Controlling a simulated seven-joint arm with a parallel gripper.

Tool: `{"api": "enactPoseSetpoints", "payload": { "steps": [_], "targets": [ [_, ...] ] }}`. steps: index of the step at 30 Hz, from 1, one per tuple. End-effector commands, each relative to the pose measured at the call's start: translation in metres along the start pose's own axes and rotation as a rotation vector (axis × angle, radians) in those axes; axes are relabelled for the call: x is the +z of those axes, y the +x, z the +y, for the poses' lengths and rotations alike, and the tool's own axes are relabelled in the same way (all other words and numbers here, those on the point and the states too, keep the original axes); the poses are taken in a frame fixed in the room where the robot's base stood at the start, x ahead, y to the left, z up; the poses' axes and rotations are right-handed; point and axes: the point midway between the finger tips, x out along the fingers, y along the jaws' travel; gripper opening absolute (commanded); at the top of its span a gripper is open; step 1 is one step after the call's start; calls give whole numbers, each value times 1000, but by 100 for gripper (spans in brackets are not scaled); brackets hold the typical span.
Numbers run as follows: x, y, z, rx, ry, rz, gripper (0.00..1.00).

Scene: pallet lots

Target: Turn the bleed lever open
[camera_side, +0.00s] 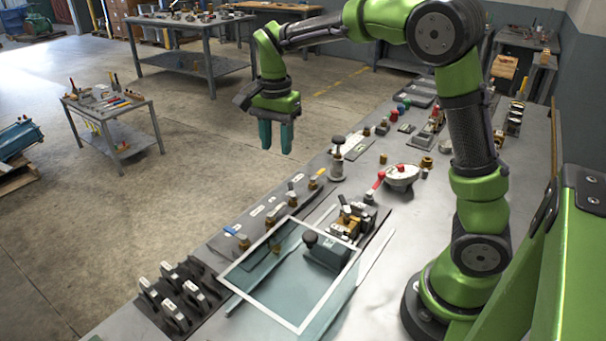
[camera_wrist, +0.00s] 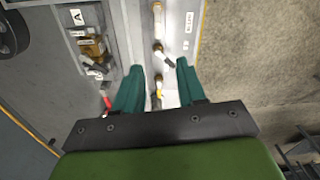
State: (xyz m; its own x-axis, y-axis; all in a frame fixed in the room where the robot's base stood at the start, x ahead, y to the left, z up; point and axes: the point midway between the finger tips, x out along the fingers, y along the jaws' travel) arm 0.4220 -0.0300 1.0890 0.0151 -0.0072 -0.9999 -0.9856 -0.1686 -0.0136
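My gripper (camera_side: 276,136) is high above the bench's far edge, with its two teal fingers apart and nothing between them. In the wrist view the open fingers (camera_wrist: 160,74) straddle a pale strip of small brass valves, seen from above. A white label on this strip (camera_wrist: 188,22) seems to read "BLEED", but the print is small. A brass valve with a dark lever (camera_wrist: 167,55) sits close to it, between the fingertips in the picture. A yellow-handled valve (camera_wrist: 159,92) is lower. Which lever is the bleed lever is not certain. My gripper touches none of them.
A glass panel with a white frame (camera_side: 262,308) stands over part of the bench. A red-handled valve (camera_side: 400,176), a black-knobbed post (camera_side: 337,165) and black clamps (camera_side: 170,312) stand around the strip. Open floor (camera_side: 190,190) lies beyond the bench edge.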

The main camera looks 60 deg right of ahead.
Motion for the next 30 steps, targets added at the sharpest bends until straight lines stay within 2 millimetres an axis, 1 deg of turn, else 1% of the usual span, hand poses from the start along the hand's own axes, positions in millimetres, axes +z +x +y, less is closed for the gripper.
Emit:
{"api": "enactPoseSetpoints", "payload": {
  "steps": [1, 3, 7, 10, 14, 24, 27, 30],
  "targets": [
    [-3, -8, -2, -2, 66, 4, 40],
    [-1, -12, 0, 6, 129, -1, 40],
    [0, -6, 2, 19, 173, -8, 40],
    [0, 5, 3, 20, 174, -8, 40],
    [1, 30, 4, 21, 172, -9, 40],
    [1, 105, 5, 20, 171, -9, 40],
    [1, 124, 5, 19, 171, -8, 40],
    [2, 139, 5, 18, 171, -9, 40]
  ]
}}
